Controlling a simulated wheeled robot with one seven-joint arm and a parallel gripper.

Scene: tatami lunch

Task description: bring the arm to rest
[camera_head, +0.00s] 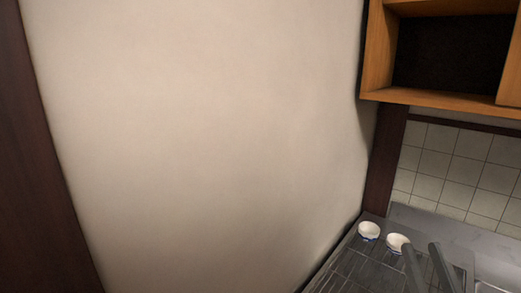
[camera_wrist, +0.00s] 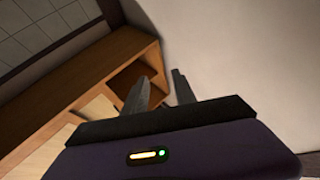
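My gripper (camera_head: 421,246) shows at the bottom right of the head view as two grey fingers, spaced apart. The wrist view also shows my gripper (camera_wrist: 160,75), with its fingers apart and nothing between them. In the head view the fingers are in front of the dark slatted counter surface (camera_head: 350,268), and the left finger slightly overlaps a white bowl in the picture. I cannot tell how high the fingers are above the counter.
Two small white bowls with blue near the base, a left one (camera_head: 369,230) and a right one (camera_head: 396,242), stand on the counter. An open wooden cabinet (camera_head: 440,101) hangs above at right. A bare pale wall (camera_head: 200,130) fills the middle. White tiles (camera_head: 465,170) line the back.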

